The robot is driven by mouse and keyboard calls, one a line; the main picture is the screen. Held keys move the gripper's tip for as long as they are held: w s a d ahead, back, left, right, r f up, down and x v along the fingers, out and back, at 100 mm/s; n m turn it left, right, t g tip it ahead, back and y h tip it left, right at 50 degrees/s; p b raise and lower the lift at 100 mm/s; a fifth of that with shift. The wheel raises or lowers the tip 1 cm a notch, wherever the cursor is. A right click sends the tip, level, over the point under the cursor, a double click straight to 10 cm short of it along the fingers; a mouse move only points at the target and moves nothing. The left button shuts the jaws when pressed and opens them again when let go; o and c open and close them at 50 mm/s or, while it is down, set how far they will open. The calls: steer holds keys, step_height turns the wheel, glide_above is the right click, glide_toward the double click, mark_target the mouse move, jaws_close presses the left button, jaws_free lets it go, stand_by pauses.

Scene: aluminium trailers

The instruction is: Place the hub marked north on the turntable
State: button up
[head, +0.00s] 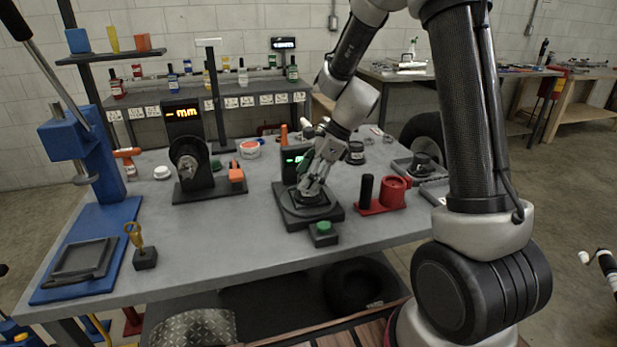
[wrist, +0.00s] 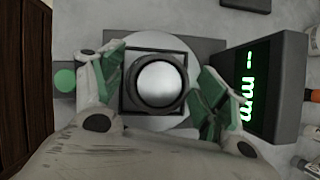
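My gripper (head: 314,188) points down over a dark round-topped station (head: 335,214) on the grey table, probably the turntable. In the wrist view the two fingers (wrist: 162,72) are spread, one on each side of a round silver-topped piece (wrist: 160,82) with a dark rim. A gap shows between each finger and this piece, and nothing is gripped. The piece sits on a dark square block over a grey base. I cannot tell whether it is the hub or part of the turntable. No north mark is readable in either view.
A display (wrist: 262,85) with green characters stands close to my right finger in the wrist view. A green button box (head: 323,236) is in front of the station. A red holder (head: 393,192) stands right, an orange-lit gauge (head: 184,150) left, and a blue press (head: 80,150) far left.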

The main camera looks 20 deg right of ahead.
steer(key=v, duration=1.2)
steer(key=s+d+r+n+t+h, duration=0.1)
steer(key=s+d+r+n+h, duration=0.1)
steer(key=s+n, duration=0.5)
steer(key=s+d+r+n+t+h, duration=0.1)
steer(key=s+d+n, duration=0.3)
steer(key=s, duration=0.5)
steer(key=s+d+r+n+t+h, duration=0.1)
steer(key=s+d+r+n+h, duration=0.1)
steer(key=s+n, duration=0.7)
steer(key=shift+d+r+n+h, duration=0.35)
steer(key=shift+d+r, duration=0.2)
steer(key=shift+r, duration=0.35)
